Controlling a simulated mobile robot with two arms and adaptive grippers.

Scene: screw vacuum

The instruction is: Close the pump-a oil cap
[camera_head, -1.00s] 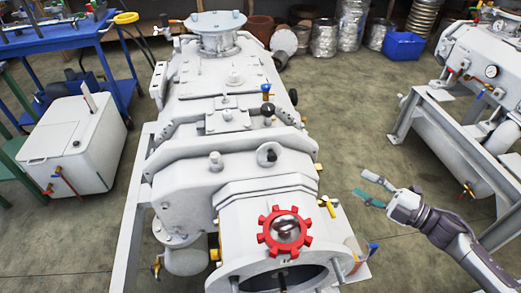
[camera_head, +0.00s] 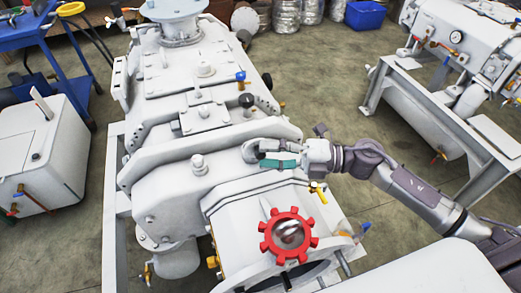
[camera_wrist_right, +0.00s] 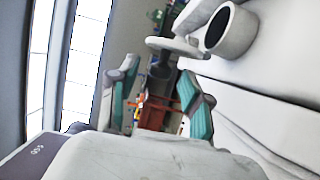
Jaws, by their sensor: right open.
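Pump-a is the large white machine (camera_head: 165,190) in the middle of the head view. My right gripper (camera_head: 262,155) is over its top, at the oil port, with its teal-padded fingers pointing left. In the right wrist view the port is a short white tube (camera_wrist_right: 235,30) with a dark open mouth. A thin white disc, which looks like the oil cap (camera_wrist_right: 175,46), stands off beside the mouth. My right gripper (camera_wrist_right: 158,78) is open, with the disc just beyond its fingertips; contact is unclear. In the head view the gripper partly hides the cap. My left gripper is not in view.
A red toothed ring (camera_head: 288,236) is on the pump's front. A yellow-handled valve (camera_head: 318,190) sits just below my right gripper. A second white machine (camera_head: 465,40) stands at right on a grey frame. A white box (camera_head: 40,150) and blue cart (camera_head: 50,45) stand left.

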